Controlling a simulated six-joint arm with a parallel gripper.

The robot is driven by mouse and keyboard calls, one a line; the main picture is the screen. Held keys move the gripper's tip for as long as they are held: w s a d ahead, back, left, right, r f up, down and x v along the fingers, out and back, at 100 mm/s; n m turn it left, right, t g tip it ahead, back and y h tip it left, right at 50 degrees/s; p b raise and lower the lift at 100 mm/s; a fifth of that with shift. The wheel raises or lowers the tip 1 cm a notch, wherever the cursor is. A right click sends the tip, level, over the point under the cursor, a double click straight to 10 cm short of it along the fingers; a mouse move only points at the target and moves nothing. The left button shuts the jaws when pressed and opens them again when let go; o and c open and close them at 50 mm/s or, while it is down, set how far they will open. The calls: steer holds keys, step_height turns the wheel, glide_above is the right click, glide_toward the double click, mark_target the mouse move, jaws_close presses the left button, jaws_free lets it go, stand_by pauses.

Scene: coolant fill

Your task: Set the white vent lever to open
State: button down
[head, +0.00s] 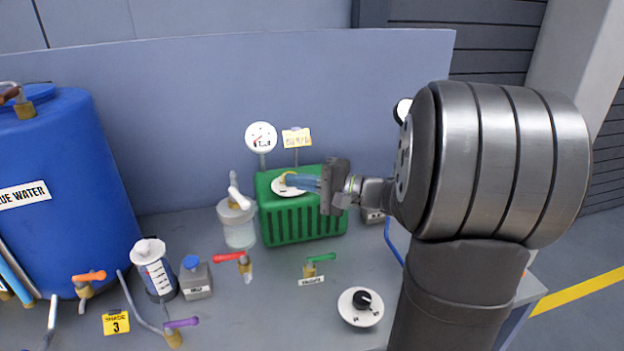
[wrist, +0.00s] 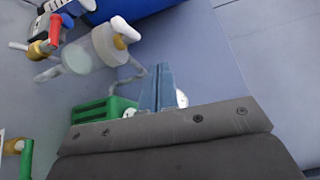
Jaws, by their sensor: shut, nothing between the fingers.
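A white lever (head: 237,195), which looks like the vent lever, stands on top of a translucent white pot left of the green box. Its handle slants up to the left in the head view; its open and shut marks cannot be read. It also shows in the wrist view (wrist: 124,29), upper left. My gripper (head: 288,180) is shut and empty, its blue fingers over the white disc (head: 281,190) on the green box (head: 300,222), right of the lever and apart from it. In the wrist view my gripper (wrist: 160,68) has its fingers together. They partly hide the disc.
A gauge (head: 261,137) and a yellow tag (head: 297,138) stand behind the green box. Red (head: 229,257) and green (head: 321,257) valve handles and a black-knobbed dial (head: 361,306) are in front. A blue barrel (head: 70,220) stands left.

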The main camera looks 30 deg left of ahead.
mark_target(248, 203)
steer(key=w+d+f+n+g+h, duration=0.2)
steer(key=w+d+n, duration=0.1)
steer(key=w+n, duration=0.15)
steer(key=s+a+f, duration=0.2)
steer(key=s+a, duration=0.6)
steer(key=a, duration=0.2)
steer(key=shift+a+f, duration=0.15)
steer(key=shift+a, duration=0.1)
steer(key=shift+s, duration=0.15)
steer(key=shift+s+a+m+t+y, duration=0.15)
steer(key=shift+s+m+t, duration=0.3)
steer(key=shift+s, duration=0.3)
steer(key=shift+s+d+m+t+y, duration=0.15)
steer(key=shift+s+m+t, duration=0.25)
steer(key=shift+s, duration=0.35)
steer(key=shift+a, duration=0.1)
